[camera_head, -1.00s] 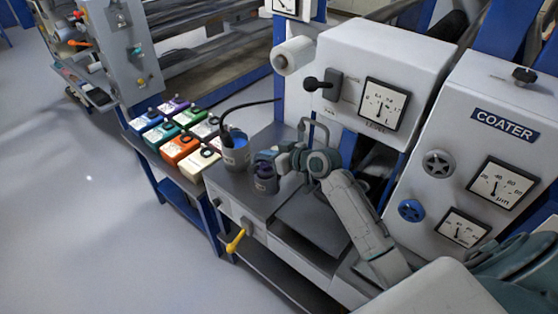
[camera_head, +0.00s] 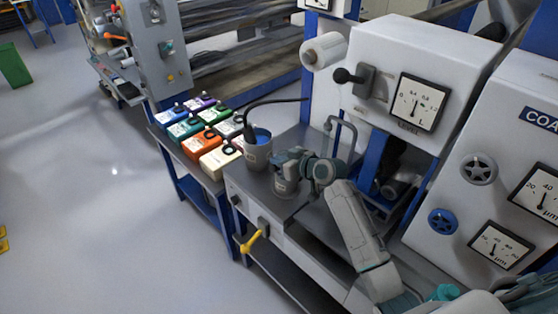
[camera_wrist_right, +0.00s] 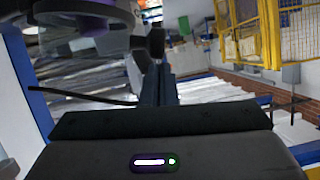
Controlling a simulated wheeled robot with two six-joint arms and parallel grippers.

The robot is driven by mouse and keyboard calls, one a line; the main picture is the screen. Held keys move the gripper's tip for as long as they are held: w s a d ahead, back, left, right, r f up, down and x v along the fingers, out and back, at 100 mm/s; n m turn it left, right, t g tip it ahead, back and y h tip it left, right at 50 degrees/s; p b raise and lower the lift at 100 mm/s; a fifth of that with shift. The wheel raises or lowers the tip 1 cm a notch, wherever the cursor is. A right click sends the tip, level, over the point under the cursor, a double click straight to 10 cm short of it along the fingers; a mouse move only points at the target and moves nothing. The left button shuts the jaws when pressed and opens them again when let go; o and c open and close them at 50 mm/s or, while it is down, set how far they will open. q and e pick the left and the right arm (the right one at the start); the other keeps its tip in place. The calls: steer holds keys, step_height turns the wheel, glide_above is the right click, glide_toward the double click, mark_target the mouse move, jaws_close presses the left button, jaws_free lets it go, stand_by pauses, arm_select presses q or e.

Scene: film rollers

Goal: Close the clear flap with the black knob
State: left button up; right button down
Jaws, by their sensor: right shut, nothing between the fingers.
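My right gripper (camera_head: 281,158) is shut and empty, just above a small grey cup (camera_head: 286,186) on the bench; I cannot tell whether they touch. In the right wrist view, the shut fingers (camera_wrist_right: 158,85) point away from the camera. A blurred, see-through round shape (camera_wrist_right: 85,18) with purple behind it fills the upper left there. A dark knob-like piece (camera_wrist_right: 155,43) is close to the fingertips. I cannot tell for certain whether these are the clear flap and its black knob. My left gripper is not in view.
A grey pot (camera_head: 257,155) with blue contents and a black hose stands left of the cup. Several coloured boxes (camera_head: 196,137) lie farther left. A machine with a level gauge (camera_head: 417,103) stands behind right. A yellow handle (camera_head: 254,240) sticks out in front.

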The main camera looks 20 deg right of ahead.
steer(key=shift+n+h, duration=0.5)
steer(key=shift+n, duration=0.3)
steer(key=f+b, duration=0.1)
steer(key=a+f+b, duration=0.1)
steer(key=s+a+f+b, duration=0.1)
steer(key=f, duration=0.1)
steer(key=shift+a, duration=0.1)
steer(key=shift+r, duration=0.1)
